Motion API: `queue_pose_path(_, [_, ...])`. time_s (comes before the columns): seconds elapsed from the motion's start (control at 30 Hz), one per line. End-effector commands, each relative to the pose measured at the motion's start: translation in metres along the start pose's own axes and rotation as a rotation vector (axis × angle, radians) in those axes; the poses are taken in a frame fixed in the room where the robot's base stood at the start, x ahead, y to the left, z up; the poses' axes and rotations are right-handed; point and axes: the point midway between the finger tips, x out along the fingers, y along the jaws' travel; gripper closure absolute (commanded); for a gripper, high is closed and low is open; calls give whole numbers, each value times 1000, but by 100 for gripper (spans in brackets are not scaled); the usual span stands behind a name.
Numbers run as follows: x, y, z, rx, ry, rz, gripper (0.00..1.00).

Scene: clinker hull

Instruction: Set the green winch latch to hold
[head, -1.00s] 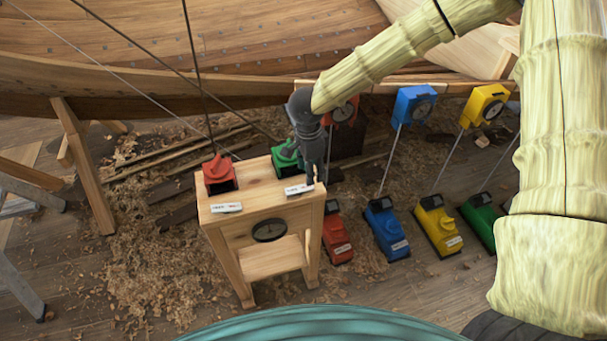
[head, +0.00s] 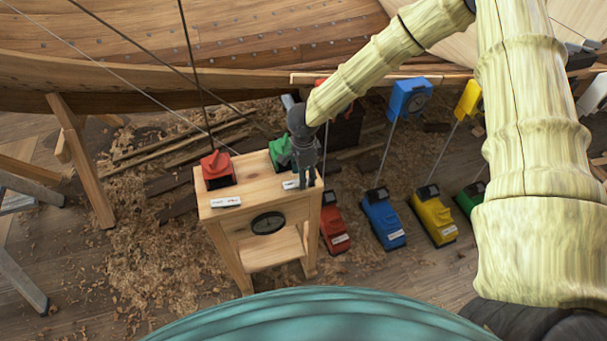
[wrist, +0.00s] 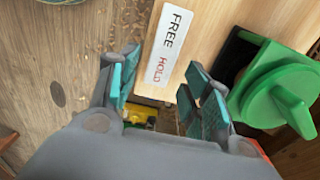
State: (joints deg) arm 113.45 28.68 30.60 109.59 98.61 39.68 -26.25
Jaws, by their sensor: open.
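The green winch latch (head: 281,152) stands on the right part of the wooden stand's top, partly covered by my gripper in the head view. In the wrist view the green latch (wrist: 277,98) is at the right, with a raised lever on its round top. A white label (wrist: 169,46) reading FREE and HOLD lies beside it on the wood. My gripper (head: 306,184) is at the stand's front right edge. In the wrist view my gripper (wrist: 155,95) is open and empty, its right finger close to the latch; whether they touch I cannot tell.
A red winch latch (head: 218,170) stands on the left of the wooden stand (head: 250,205). Red, blue (head: 383,220), yellow (head: 432,216) and green units sit on the floor to the right. Ropes run up across the hull (head: 130,60). Shavings cover the floor.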

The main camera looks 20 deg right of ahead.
Motion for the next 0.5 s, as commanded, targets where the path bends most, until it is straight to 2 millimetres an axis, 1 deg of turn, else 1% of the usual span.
queue_pose_path(0.17, [9,1,0,-1,0,1,52])
queue_pose_path(0.47, [10,0,0,-1,0,0,52])
queue_pose_path(0.5, [10,0,0,-1,0,0,59])
